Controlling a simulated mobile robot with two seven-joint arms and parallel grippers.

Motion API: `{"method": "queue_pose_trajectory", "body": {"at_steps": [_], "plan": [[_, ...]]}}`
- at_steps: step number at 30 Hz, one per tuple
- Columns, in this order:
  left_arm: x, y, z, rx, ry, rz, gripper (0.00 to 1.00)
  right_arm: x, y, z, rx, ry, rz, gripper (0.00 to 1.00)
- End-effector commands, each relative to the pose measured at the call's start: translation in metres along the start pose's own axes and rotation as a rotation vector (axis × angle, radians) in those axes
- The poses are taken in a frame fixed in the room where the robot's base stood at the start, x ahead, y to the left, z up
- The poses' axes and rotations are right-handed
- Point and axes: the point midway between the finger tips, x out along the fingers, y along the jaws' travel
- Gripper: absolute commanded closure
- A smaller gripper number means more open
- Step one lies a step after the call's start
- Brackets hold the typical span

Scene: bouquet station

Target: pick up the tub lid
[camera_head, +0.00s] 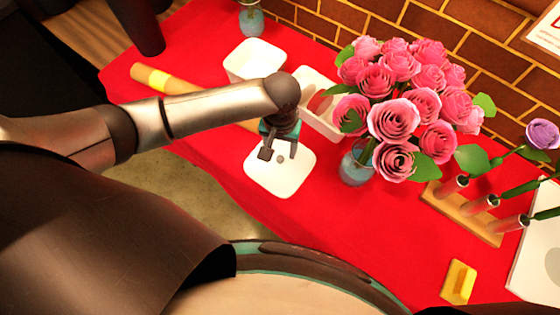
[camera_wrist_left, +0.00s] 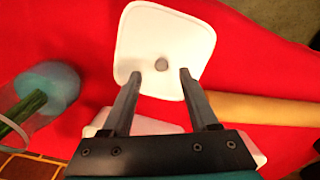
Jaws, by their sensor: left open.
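The tub lid (camera_head: 285,183) is a white rounded square with a small grey knob in its middle. It lies flat on the red cloth near the table's front edge, and it also shows in the left wrist view (camera_wrist_left: 185,35). My left gripper (camera_head: 279,154) is open and points down over the lid. In the left wrist view its two fingertips (camera_wrist_left: 160,76) stand apart on either side of the knob's line, with the knob just beyond them; I cannot tell the height gap. Nothing is between the fingers. My right gripper is not in view.
A white tub (camera_head: 254,62) and a white tray (camera_head: 318,108) stand behind my left arm. A vase of pink roses (camera_head: 355,165) is right of the lid. A tan roll (camera_head: 165,82) lies at left. A wooden rack (camera_head: 462,215) and a yellow block (camera_head: 459,282) are at right.

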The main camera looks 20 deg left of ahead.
Motion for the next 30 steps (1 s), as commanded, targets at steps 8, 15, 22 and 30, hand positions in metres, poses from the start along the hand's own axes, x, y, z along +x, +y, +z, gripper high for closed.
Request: {"method": "queue_pose_trajectory", "body": {"at_steps": [8,15,22,30], "plan": [[0.04,-0.002,-0.005,0.0,-0.001,-0.001,0.4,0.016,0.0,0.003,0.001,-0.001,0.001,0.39],[0.051,-0.002,-0.005,0.001,0.002,0.0,0.4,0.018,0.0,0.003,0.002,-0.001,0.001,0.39],[0.05,-0.002,-0.005,0.001,0.001,0.0,0.5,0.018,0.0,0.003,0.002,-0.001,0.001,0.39],[0.05,-0.002,-0.005,0.0,0.001,0.0,0.8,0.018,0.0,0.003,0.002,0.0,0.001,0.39]]}}
